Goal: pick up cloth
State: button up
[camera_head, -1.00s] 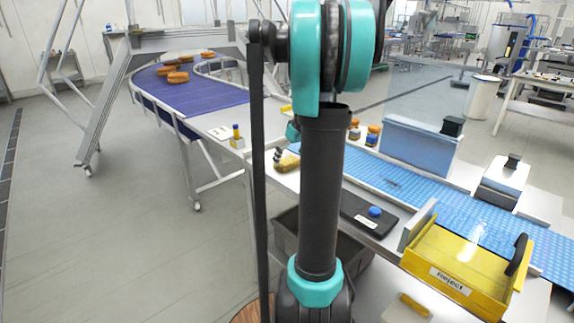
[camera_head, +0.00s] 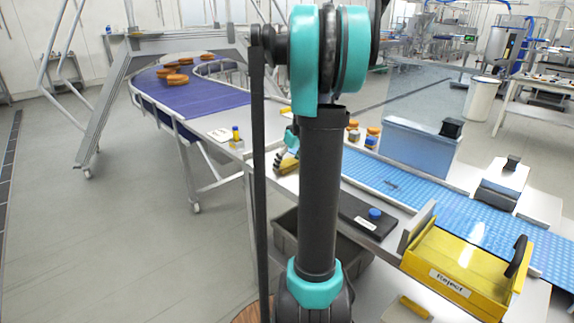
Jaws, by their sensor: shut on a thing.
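Part of the cloth and most of the gripper are hidden behind my arm, so I cannot tell whether the cloth is clear of the bench.
A yellow reject bin (camera_head: 452,286) stands at the right beside the blue belt (camera_head: 385,183). A black board with a blue knob (camera_head: 375,213) lies before the belt. A grey crate (camera_head: 284,233) sits below the bench.

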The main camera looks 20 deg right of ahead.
notch_tip(320, 180, up, 20)
dwell(0.6)
